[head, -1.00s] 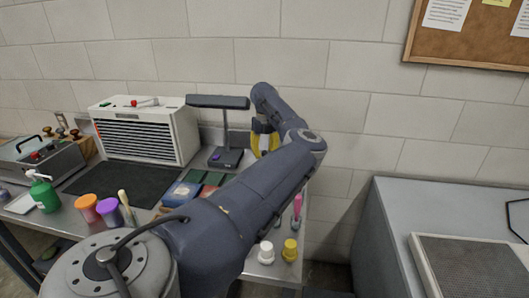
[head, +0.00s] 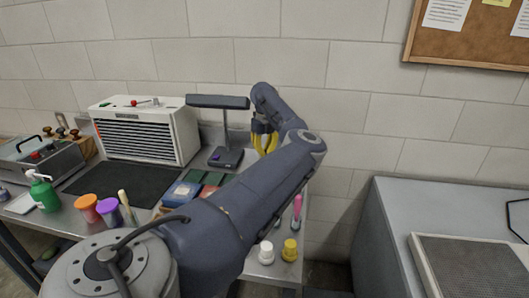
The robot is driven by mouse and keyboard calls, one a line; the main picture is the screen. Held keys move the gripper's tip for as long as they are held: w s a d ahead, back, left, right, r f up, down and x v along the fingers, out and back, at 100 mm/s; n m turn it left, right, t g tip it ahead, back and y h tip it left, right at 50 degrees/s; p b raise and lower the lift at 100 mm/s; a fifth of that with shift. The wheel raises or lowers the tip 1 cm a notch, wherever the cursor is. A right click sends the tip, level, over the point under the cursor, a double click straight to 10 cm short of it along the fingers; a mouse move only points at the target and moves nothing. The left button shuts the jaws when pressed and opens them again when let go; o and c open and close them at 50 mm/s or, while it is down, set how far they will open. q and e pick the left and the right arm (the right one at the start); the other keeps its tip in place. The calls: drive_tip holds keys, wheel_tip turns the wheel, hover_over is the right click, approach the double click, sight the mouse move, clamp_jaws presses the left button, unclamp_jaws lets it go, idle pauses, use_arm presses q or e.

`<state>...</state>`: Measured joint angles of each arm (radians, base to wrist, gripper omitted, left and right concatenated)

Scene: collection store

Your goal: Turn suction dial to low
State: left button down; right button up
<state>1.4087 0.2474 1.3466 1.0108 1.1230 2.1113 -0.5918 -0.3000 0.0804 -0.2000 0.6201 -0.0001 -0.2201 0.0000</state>
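A white louvred unit (head: 185,132) stands on the bench against the wall, at the left. Its top carries a small red knob (head: 133,103), a pale lever-like part and a small green spot. I cannot tell which of these is the suction dial, and no markings are readable. My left gripper (head: 264,151) has yellow fingers and hangs by the wall, right of the unit and beyond a dark lamp-like stand. The fingers look parted, with nothing seen between them. It is well apart from the unit. My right gripper is out of view.
The dark stand (head: 224,157) is between the unit and my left gripper. A grey cabinet (head: 390,225) is at the right.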

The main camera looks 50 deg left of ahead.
use_arm(q)
drive_tip(key=n, duration=0.5)
drive_tip(key=shift+n, duration=2.4)
drive_tip(key=c, duration=1.2)
unclamp_jaws()
drive_tip(key=shift+c, duration=0.2)
drive_tip(key=shift+r, duration=0.1)
